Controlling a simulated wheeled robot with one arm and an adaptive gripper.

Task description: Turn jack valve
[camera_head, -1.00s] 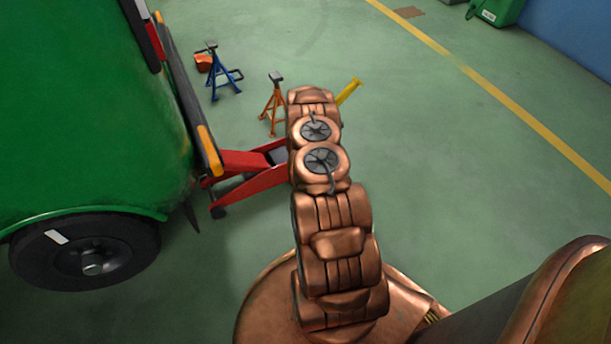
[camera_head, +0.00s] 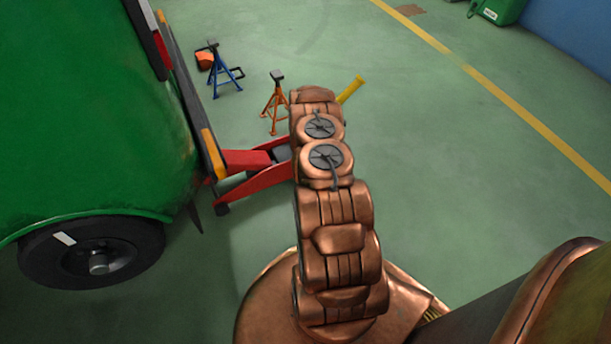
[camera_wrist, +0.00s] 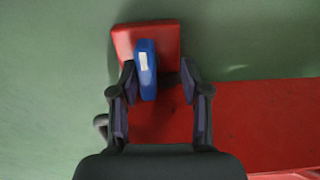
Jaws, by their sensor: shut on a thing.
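A red floor jack (camera_head: 262,190) reaches under the edge of the green vehicle (camera_head: 95,120) in the head view. In the wrist view, the red jack body (camera_wrist: 245,115) lies below my gripper (camera_wrist: 158,68). A small blue valve piece (camera_wrist: 147,70) with a white mark stands between my gripper's two fingers, over the jack's red end. The left finger is right beside the blue piece. My gripper is shut on it, though a gap shows toward the right finger. My arm hides the gripper and the valve in the head view.
A yellow bar (camera_head: 350,90) sticks out behind my arm. An orange jack stand (camera_head: 276,103) and a blue one (camera_head: 224,75) stand on the green floor beyond the jack. The floor on the right is clear up to a yellow line (camera_head: 500,105).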

